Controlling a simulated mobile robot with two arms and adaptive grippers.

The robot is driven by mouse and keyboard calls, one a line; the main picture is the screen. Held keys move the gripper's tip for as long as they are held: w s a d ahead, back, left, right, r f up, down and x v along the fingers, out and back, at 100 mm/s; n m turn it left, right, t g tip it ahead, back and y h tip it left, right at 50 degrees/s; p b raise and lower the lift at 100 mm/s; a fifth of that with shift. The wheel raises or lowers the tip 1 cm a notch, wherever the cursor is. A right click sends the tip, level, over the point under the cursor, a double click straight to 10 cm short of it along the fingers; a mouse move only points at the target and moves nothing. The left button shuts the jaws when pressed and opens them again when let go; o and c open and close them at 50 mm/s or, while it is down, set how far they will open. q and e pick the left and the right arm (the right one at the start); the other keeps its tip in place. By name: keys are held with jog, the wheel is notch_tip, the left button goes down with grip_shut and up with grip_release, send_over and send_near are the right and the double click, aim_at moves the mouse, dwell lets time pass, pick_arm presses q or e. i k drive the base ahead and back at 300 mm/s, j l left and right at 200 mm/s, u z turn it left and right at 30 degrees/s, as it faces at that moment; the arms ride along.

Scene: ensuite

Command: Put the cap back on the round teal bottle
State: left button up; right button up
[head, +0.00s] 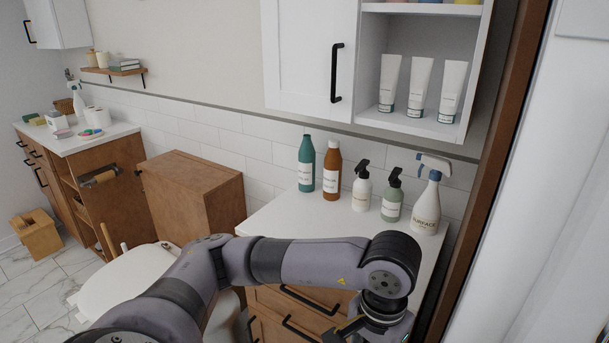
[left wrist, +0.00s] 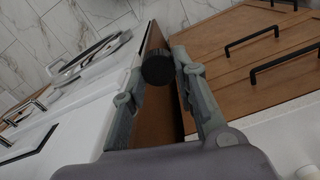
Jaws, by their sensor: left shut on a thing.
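The teal bottle (head: 306,164) stands upright at the back of the white counter, with a white label and a teal narrow top; no black cap shows on it. My left gripper (left wrist: 158,73) is shut on a round black cap (left wrist: 157,67), held between its fingertips in the left wrist view. In the head view my left arm reaches across to the front of the counter, and the gripper hangs low at the bottom edge, in front of the drawers and apart from the bottle. The cap is not visible there. My right gripper is not in view.
Right of the teal bottle stand a brown bottle (head: 332,171), a white pump bottle (head: 362,190), a green pump bottle (head: 392,202) and a spray bottle (head: 426,208). A shelf with white tubes (head: 420,90) hangs above. The counter (head: 285,215) is bare in front of the bottles.

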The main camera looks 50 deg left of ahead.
aim_at(306, 155)
jog(key=k+j+u, duration=0.25)
jog(key=j+u, duration=0.15)
jog(key=j, duration=0.95)
jog(key=j+u, duration=0.45)
jog(key=j, duration=0.9)
